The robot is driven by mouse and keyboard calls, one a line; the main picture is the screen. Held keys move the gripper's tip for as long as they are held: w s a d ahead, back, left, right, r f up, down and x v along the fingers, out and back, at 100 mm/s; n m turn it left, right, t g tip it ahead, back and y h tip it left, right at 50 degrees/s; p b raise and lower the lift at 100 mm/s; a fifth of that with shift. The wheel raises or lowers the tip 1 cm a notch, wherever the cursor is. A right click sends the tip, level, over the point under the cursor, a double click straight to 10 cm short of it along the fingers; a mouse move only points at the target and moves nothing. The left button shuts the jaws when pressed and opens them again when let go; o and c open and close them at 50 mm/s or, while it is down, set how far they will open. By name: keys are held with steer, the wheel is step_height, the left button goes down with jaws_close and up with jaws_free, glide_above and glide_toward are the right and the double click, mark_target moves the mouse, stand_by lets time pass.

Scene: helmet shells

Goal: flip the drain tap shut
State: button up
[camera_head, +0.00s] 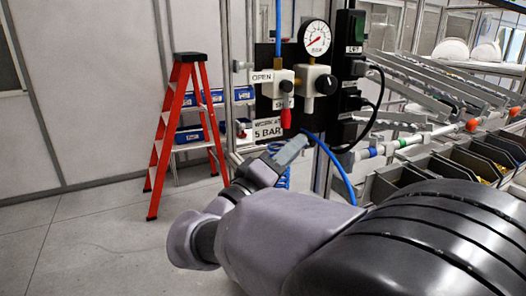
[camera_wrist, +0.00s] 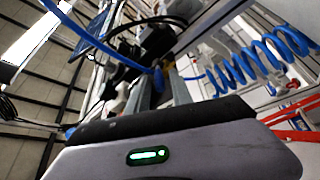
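A red tap handle (camera_head: 286,118) hangs down below a pale valve body (camera_head: 280,85) on the black panel. An "OPEN" label (camera_head: 262,77) is to the left of the valve. A second label (camera_head: 281,104), reading "SH" with its end unclear, is just above the red handle. My gripper (camera_head: 292,150) is just below the red handle and looks apart from it. In the wrist view my gripper (camera_wrist: 160,92) shows two grey fingers with a gap between them. Nothing is clearly held. I cannot make out the red handle in the wrist view.
A pressure gauge (camera_head: 315,38) and a black knob (camera_head: 326,84) are above and right of the handle. A blue hose (camera_head: 333,160) runs close beside my gripper; its coils (camera_wrist: 245,65) show in the wrist view. A red stepladder (camera_head: 163,130) stands left. Parts bins (camera_head: 395,178) are right.

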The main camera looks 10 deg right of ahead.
steer(key=shift+o, duration=0.2)
steer(key=p+v, duration=0.3)
steer(key=v, duration=1.4)
steer(key=shift+a, duration=0.2)
